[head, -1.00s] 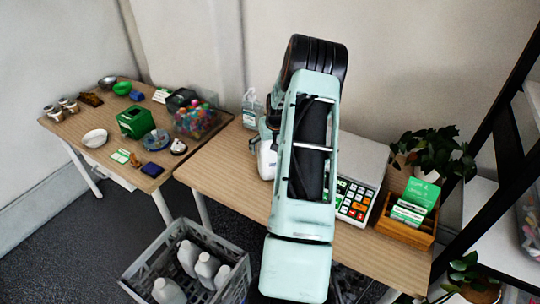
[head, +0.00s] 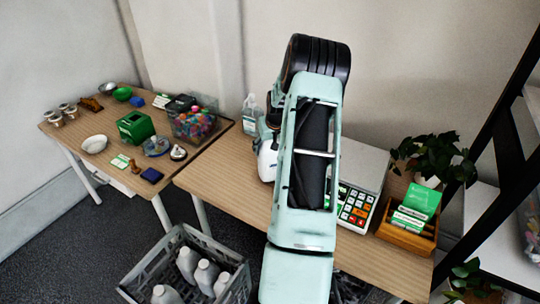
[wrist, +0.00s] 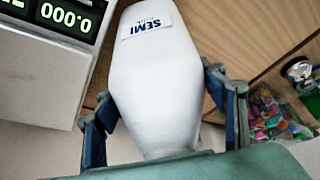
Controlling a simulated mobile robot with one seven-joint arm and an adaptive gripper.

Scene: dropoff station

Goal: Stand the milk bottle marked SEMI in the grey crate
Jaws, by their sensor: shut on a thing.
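The white milk bottle marked SEMI (wrist: 158,75) fills the middle of the wrist view, its blue lettering upside down there. My gripper (wrist: 162,105) has a finger on each side of it and is shut on it. In the head view, a white body (head: 267,160) beside my arm over the table appears to be this bottle, partly hidden by the arm. I cannot tell whether its base touches the table. The grey crate (head: 215,243) is on the floor at lower left, holding several white bottles (head: 188,262); free cells are hard to make out.
A scale with a keypad (head: 357,205) stands right of my arm, beside a wooden card box (head: 405,234). The left table holds a green box (head: 136,127) and a tub of colourful pieces (head: 194,124). The tabletop left of my arm is clear.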

